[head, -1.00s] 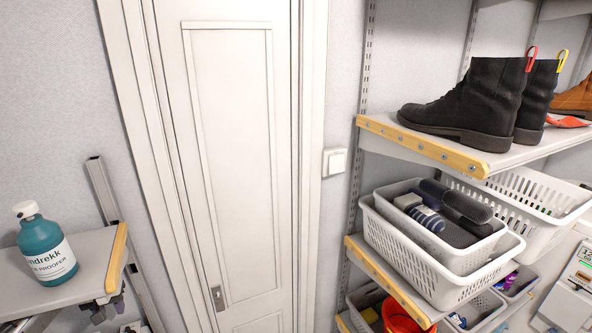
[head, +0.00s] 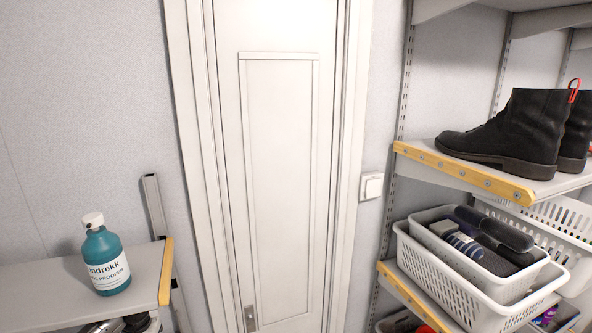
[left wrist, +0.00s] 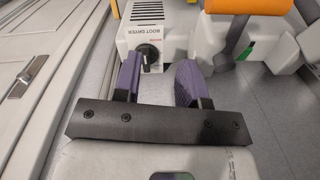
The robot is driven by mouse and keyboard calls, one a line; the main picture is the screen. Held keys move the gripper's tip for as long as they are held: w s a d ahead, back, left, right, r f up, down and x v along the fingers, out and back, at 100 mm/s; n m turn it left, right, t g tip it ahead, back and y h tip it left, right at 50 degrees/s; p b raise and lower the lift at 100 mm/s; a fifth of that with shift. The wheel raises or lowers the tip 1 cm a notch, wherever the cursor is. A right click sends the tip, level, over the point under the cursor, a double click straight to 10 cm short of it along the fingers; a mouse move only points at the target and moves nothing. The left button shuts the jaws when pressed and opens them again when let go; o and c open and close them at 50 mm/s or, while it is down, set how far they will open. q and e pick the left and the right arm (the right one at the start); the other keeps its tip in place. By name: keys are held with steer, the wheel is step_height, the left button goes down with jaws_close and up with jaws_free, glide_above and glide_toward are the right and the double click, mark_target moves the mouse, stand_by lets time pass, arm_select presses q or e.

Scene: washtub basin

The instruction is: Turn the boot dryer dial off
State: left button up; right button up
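The boot dryer (left wrist: 165,22) is a white unit labelled BOOT DRYER at the top of the left wrist view. Its black round dial (left wrist: 148,56) is on the end facing me, with a light pointer mark whose setting is too small to read. My left gripper (left wrist: 157,80) is open, with purple pads apart and nothing between them. The dial shows just beyond the gap, nearer the left pad; I cannot tell whether they touch. Neither the dryer nor my grippers show in the head view.
The head view shows a closed white door (head: 285,190), a teal bottle (head: 105,262) on a left shelf, and black boots (head: 510,135) above white baskets (head: 470,275) on right shelves. An orange handle-like part (left wrist: 250,30) is right of the dryer. Grey floor shows at right.

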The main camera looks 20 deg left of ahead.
arm_select(q)
steer(key=s+d+f+m+t, duration=0.1)
steer(key=s+d+f+m, duration=0.2)
steer(key=s+d+f, duration=0.6)
steer(key=s+d+f+m, duration=0.2)
steer(key=d+f+m, duration=0.25)
steer(key=d, duration=0.95)
steer(key=s+d+r+t, duration=0.1)
steer(key=s+d, duration=0.2)
steer(key=s, duration=0.3)
steer(key=s+d+r+t, duration=0.1)
steer(key=s+d+r, duration=0.1)
steer(key=s, duration=0.4)
steer(key=s+d+r+p, duration=0.1)
steer(key=s+d+r, duration=0.1)
steer(key=s+d, duration=0.2)
steer(key=shift+s+r+t+h, duration=0.3)
steer(key=shift+s+t, duration=0.1)
steer(key=shift+s, duration=0.55)
